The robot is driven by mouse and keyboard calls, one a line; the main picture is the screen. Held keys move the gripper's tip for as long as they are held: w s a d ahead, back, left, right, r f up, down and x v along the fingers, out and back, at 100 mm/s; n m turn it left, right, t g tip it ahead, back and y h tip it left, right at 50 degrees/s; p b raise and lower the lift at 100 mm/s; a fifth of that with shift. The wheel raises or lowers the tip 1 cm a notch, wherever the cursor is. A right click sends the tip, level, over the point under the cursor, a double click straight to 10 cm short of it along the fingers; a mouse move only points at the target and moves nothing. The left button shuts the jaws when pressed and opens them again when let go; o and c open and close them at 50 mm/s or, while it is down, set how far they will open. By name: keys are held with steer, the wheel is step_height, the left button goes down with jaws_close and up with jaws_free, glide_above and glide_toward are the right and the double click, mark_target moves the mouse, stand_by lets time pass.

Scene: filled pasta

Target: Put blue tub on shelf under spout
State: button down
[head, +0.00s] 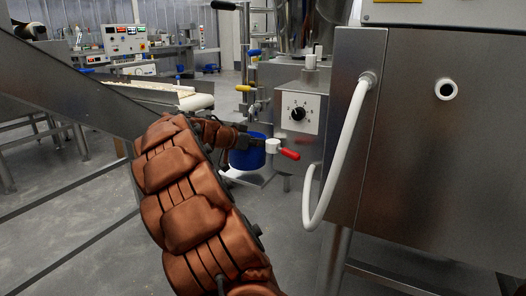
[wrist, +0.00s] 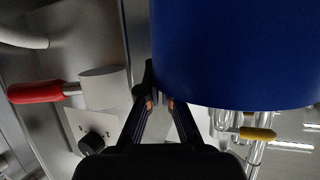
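The blue tub (head: 247,154) is upright beside the steel machine, below its control box. In the wrist view the tub (wrist: 235,50) fills the upper right, seen upside down. My gripper (wrist: 159,103) is at the tub's rim, with its fingers close together; one finger lies along the tub's edge and the other passes behind the wall. It looks shut on the rim. In the head view my gripper (head: 241,139) is small and partly hidden. A pale shelf (head: 250,178) shows just below the tub; I cannot tell whether they touch. The spout is not clearly visible.
A red-handled valve (head: 288,153) sticks out right of the tub, under the dial box (head: 298,112). A white hose (head: 338,160) hangs in a loop further right. A yellow handle (head: 243,88) is behind. Open grey floor (head: 90,230) lies to the left.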

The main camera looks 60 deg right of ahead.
mark_target(263, 149)
steer(key=d, duration=0.4)
steer(key=shift+w+f, duration=0.25)
steer(key=shift+w, duration=0.15)
steer(key=shift+f+b, duration=0.75)
steer(key=shift+f, duration=0.95)
steer(key=c, duration=1.3)
jaws_free()
steer(key=shift+r, duration=0.1)
steer(key=p+v, duration=0.2)
steer(key=v, duration=1)
